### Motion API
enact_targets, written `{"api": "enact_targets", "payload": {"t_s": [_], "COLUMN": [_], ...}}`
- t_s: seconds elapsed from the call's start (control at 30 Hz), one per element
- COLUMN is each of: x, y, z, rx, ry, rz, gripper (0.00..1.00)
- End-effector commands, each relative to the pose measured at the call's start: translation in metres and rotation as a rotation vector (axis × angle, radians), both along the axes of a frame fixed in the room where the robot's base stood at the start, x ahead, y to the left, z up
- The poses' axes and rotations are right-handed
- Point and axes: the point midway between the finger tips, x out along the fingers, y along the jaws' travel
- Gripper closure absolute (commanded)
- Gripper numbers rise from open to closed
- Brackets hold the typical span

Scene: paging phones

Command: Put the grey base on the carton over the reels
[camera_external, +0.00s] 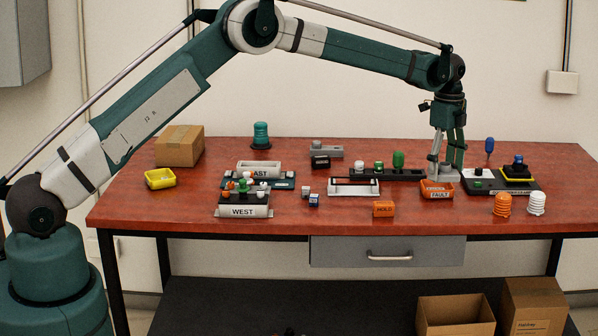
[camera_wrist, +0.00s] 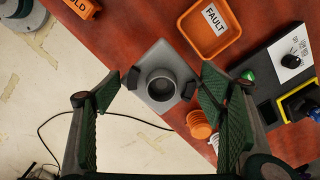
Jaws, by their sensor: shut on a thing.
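The grey base (camera_wrist: 143,66) is a square plate with a round raised collar. My gripper (camera_wrist: 160,84) has its fingers on either side of the collar and is shut on it. In the external view my gripper (camera_external: 447,150) points down with the grey base (camera_external: 450,175) below it, by the orange FAULT bin (camera_external: 437,191). In the wrist view the base overlaps the table's edge; its height is hard to tell. A closed carton (camera_external: 180,146) sits at the table's back left. Two more cartons, one open (camera_external: 456,328) and one taller (camera_external: 535,308), stand below. I cannot make out reels.
An orange HOLD bin (camera_external: 383,209), orange beacon (camera_external: 502,205) and white beacon (camera_external: 537,204) are near the front edge. A black panel (camera_external: 530,188) is at right. WEST (camera_external: 243,211) and EAST trays and a yellow bin (camera_external: 160,179) are left. A teal beacon (camera_external: 261,136) stands behind.

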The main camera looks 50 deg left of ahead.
Motion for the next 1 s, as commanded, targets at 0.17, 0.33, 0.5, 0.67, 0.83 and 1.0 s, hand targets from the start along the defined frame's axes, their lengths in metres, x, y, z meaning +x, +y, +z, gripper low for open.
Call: {"api": "enact_targets", "payload": {"t_s": [0.17, 0.33, 0.5, 0.67, 0.83, 1.0], "x": [0.004, 0.007, 0.007, 0.002, -0.006, -0.018], "y": [0.046, 0.106, 0.172, 0.233, 0.297, 0.361], "z": [0.005, 0.011, 0.018, 0.023, 0.029, 0.035], "rx": [0.000, 0.000, 0.000, 0.000, 0.000, 0.000], "ry": [0.000, 0.000, 0.000, 0.000, 0.000, 0.000], "rz": [0.065, 0.153, 0.251, 0.344, 0.441, 0.538], "gripper": [0.48, 0.48, 0.48, 0.48, 0.48, 0.48]}}
